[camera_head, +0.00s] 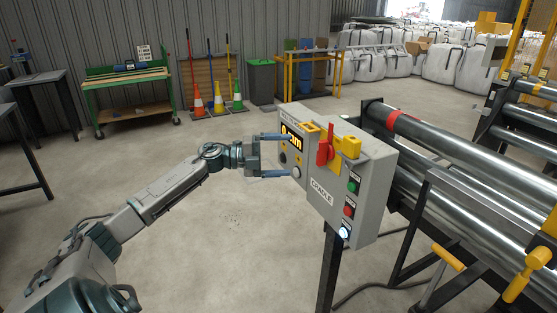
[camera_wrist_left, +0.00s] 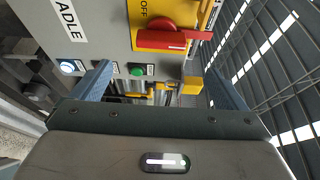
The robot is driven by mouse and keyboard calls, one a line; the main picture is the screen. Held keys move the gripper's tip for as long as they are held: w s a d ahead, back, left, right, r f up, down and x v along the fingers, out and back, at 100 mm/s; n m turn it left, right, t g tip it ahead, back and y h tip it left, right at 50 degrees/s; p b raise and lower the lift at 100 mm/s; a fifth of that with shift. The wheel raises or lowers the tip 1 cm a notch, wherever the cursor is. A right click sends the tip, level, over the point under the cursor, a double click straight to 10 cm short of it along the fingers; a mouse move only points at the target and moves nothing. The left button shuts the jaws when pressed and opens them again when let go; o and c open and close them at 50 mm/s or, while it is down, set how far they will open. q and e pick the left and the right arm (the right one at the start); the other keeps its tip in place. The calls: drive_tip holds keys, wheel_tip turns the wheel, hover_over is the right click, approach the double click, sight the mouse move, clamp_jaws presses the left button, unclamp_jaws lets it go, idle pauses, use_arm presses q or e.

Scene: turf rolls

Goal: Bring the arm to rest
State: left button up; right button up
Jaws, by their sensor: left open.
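My left arm reaches in from the left in the head view, and its gripper (camera_head: 287,154) is open and empty beside the left part of a grey control box (camera_head: 335,170). I cannot tell whether a fingertip touches it. In the left wrist view the open fingers (camera_wrist_left: 158,69) frame nothing held, with the red handle (camera_wrist_left: 163,40) and green button (camera_wrist_left: 137,71) beyond. My right gripper is not seen.
Long metal rollers (camera_head: 440,145) on a frame lie right of the box. A yellow-handled lever (camera_head: 448,257) stands low at right. A green workbench (camera_head: 127,90), cones (camera_head: 218,98) and white bulk bags (camera_head: 440,64) are far back. The floor (camera_head: 225,220) below my arm is clear.

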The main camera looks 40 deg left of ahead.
use_arm(q)
drive_tip(key=shift+s+a, duration=0.2)
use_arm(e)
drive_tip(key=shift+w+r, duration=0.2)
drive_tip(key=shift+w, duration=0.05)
